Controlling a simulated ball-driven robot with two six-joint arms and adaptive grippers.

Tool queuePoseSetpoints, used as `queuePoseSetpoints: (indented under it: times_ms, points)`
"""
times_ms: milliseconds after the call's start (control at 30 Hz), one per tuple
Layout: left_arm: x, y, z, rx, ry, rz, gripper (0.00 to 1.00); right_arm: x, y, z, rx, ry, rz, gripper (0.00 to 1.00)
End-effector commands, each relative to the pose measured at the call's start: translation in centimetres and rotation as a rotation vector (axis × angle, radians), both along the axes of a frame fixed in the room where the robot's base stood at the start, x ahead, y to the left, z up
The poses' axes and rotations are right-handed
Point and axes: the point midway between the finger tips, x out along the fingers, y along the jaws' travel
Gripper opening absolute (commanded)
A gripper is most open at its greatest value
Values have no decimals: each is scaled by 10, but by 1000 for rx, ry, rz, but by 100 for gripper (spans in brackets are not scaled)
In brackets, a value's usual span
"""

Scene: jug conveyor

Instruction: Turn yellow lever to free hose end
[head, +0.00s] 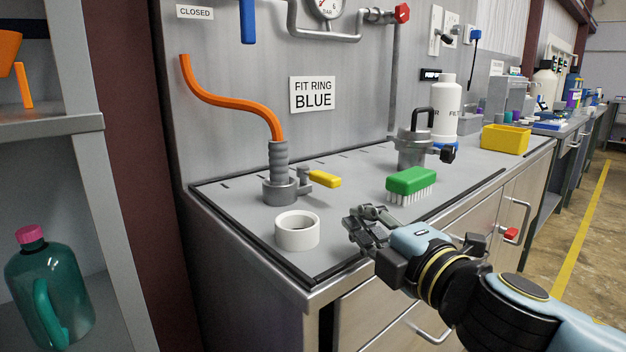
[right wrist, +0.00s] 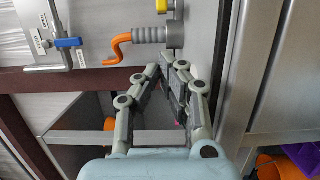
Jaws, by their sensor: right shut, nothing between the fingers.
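The yellow lever (head: 324,178) sticks out to the right from the grey hose fitting (head: 279,185) on the counter. The orange hose (head: 225,102) rises from the top of the fitting and bends up to the left. In the right wrist view the lever (right wrist: 162,5) shows only at the top edge, with the hose (right wrist: 121,46) beside the fitting (right wrist: 155,35). My right gripper (head: 357,226) is shut and empty, to the right of and nearer than the lever, apart from it. In the right wrist view its fingers (right wrist: 168,68) show below the fitting. My left gripper is not in view.
A white ring (head: 297,244) lies on the counter in front of the fitting. A green brush (head: 410,181) and a grey lidded canister (head: 415,150) stand to the right. A yellow bin (head: 505,139) is farther back. The counter edge (head: 313,294) is near my right gripper.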

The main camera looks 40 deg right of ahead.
Motion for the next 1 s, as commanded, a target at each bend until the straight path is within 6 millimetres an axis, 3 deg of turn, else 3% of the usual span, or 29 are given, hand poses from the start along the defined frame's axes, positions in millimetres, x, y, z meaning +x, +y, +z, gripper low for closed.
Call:
queuePoseSetpoints:
  times_ms: [167,600,800,1000]
  points:
    - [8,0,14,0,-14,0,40,41,-7,5,2,-4,-2,0]
    - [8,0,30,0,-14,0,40,131,-22,3,1,-2,0,0]
    - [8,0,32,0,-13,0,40,153,-26,1,0,0,0,0]
    - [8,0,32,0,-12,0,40,159,-26,0,0,0,1,0]
